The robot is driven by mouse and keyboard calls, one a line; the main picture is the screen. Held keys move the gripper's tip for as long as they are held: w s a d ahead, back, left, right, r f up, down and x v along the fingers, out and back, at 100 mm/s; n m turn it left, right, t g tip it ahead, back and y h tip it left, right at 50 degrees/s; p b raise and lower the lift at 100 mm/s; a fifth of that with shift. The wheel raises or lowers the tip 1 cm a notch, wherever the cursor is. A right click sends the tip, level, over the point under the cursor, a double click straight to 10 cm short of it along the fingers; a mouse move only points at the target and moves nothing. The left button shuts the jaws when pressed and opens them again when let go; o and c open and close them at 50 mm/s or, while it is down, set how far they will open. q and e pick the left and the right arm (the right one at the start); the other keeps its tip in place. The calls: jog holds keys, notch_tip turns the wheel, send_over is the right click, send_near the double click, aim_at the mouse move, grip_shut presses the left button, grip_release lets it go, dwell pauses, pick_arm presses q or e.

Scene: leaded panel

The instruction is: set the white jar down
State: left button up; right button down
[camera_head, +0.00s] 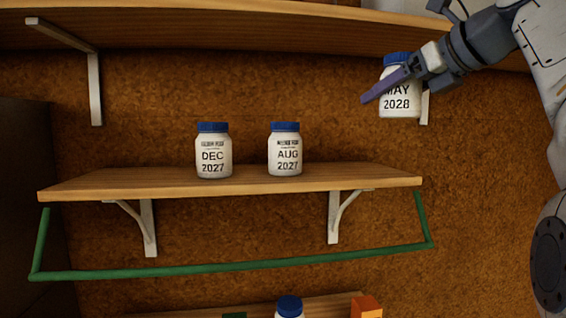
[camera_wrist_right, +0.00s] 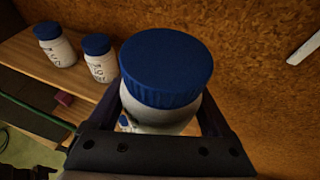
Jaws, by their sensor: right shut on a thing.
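A white jar with a blue lid, marked MAY 2028 (camera_head: 401,106), is in the air at the upper right in the head view. My right gripper (camera_head: 385,84) is shut on it, one finger lying across the front. In the right wrist view its blue lid (camera_wrist_right: 166,66) fills the middle, between the fingers. The jar looks upright, above and right of the middle shelf (camera_head: 380,179). On that shelf stand two similar jars, one marked DEC 2027 (camera_head: 213,157) and one marked AUG 2027 (camera_head: 286,156). My left gripper is in neither view.
A green rail (camera_head: 230,265) runs in front of and below the middle shelf. An upper shelf (camera_head: 250,30) hangs above. A lower shelf (camera_head: 330,305) holds another blue-lidded jar (camera_head: 289,306) and an orange box (camera_head: 366,306). The middle shelf is bare right of the AUG jar.

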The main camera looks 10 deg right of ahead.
jog(key=shift+w+a+f, duration=0.15)
jog(key=shift+w+a, duration=0.1)
jog(key=shift+w, duration=0.1)
jog(key=x, duration=0.4)
jog(key=f+x, duration=0.1)
jog(key=x, duration=0.3)
jog(key=p+x, duration=0.1)
jog(key=x, duration=0.4)
jog(key=shift+s+f, duration=0.25)
jog(key=shift+s, duration=0.1)
jog(key=shift+f, duration=1.95)
jog(key=shift+f, duration=0.1)
grip_release()
jog(key=shift+f, duration=0.1)
jog(key=shift+s+d+r, duration=0.2)
jog(key=shift+s+d, duration=0.05)
jog(key=shift+s, duration=0.1)
jog(key=b+v, duration=0.2)
jog(key=v, duration=0.9)
jog(key=shift+b, duration=0.4)
